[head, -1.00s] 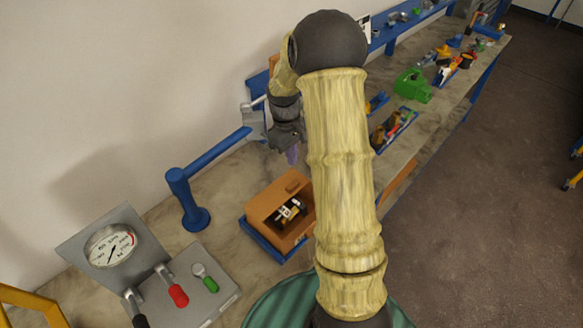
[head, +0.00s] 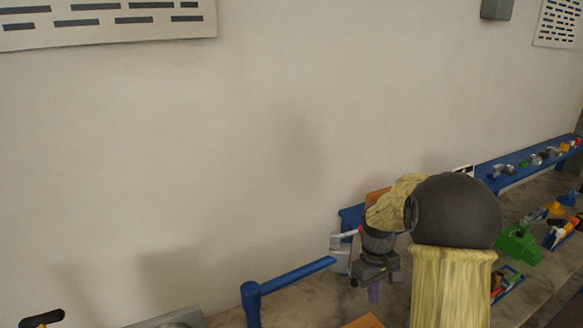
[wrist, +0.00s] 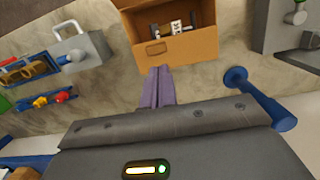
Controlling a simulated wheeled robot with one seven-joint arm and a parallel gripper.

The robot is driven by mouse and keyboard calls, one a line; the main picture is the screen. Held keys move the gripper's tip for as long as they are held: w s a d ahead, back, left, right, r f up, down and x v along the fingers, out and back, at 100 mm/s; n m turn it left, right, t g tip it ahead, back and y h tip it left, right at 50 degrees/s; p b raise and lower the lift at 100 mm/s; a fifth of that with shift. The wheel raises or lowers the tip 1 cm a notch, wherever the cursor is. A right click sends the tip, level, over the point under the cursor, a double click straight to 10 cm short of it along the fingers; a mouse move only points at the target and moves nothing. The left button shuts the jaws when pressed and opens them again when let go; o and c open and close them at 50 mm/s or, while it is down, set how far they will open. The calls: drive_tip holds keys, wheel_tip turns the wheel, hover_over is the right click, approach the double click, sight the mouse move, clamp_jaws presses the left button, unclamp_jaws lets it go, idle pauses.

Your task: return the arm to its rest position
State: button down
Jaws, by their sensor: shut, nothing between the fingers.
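My gripper (wrist: 158,88) shows in the wrist view with its two purple fingers together and nothing between them. In the head view my gripper (head: 375,293) hangs at the end of my bent arm, low and right of centre, in front of the wall. It is above the workbench (head: 300,298), beside a blue post with a horizontal bar.
The blue post (head: 251,305) stands left of my gripper. The box holds several small parts. A green object (head: 517,244) and small coloured parts lie to the right. A blue shelf (head: 520,165) runs along the wall.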

drive_tip(key=s+a+m+t+b, duration=0.1)
drive_tip(key=s+a, duration=0.3)
drive_tip(key=s, duration=0.4)
drive_tip(key=s+a+m+t, duration=0.2)
drive_tip(key=s+a, duration=0.3)
drive_tip(key=s, duration=0.3)
drive_tip(key=shift+a+f+m+t+y+b, duration=0.15)
drive_tip(key=shift+f+m+t+y+b, duration=0.2)
drive_tip(key=shift+m, duration=0.25)
drive_tip(key=shift+w+r, duration=0.1)
drive_tip(key=shift+w, duration=0.05)
